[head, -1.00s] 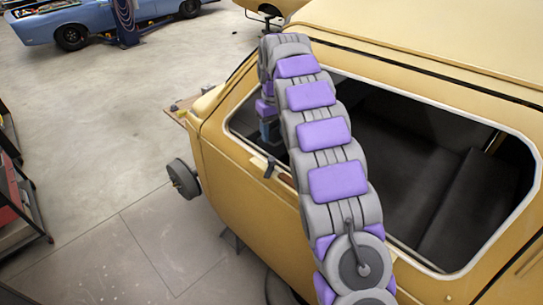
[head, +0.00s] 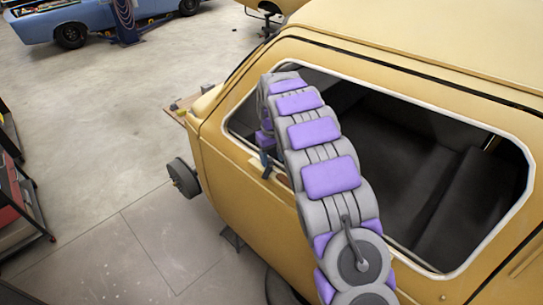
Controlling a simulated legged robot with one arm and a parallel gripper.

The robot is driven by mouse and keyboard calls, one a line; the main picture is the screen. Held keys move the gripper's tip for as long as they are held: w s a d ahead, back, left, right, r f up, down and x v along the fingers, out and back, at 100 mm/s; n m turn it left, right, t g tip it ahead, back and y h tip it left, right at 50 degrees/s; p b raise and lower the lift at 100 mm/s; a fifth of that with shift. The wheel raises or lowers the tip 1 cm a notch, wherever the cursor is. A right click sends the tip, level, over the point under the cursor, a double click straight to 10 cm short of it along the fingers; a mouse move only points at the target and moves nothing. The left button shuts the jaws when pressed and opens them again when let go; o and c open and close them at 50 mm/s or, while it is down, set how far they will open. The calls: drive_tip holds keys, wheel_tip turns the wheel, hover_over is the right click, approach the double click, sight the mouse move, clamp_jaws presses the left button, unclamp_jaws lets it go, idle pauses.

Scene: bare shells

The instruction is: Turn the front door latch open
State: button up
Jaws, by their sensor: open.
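The yellow van body (head: 235,205) stands on the right, with a wide glassless window opening in its side. My arm arches over this side, and its far end bends down to the front lower corner of the opening. My gripper (head: 265,162) shows there only as a small grey-blue part beneath a purple link, close to the window's lower edge. Its jaws are open, and nothing is seen held. The latch cannot be made out clearly; the arm and gripper cover much of that corner. I cannot tell whether the gripper touches the door.
Dark seats (head: 455,205) show inside the window opening. A wheel hub (head: 183,178) sticks out at the van's front. A blue car (head: 70,25) stands far back left, and a red-and-black rack (head: 18,200) is at the left edge. The concrete floor between is clear.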

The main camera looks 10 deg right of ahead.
drive_tip(key=shift+a, duration=0.7)
drive_tip(key=c, duration=0.6)
drive_tip(key=shift+d, duration=0.15)
clamp_jaws()
drive_tip(key=shift+d, duration=0.1)
drive_tip(key=shift+m, duration=0.5)
drive_tip(key=shift+m+b, duration=0.7)
drive_tip(key=shift+m, duration=0.2)
drive_tip(key=shift+m+b, duration=0.45)
drive_tip(key=shift+m, duration=1.15)
drive_tip(key=shift+r, duration=0.1)
drive_tip(key=o, duration=0.6)
unclamp_jaws()
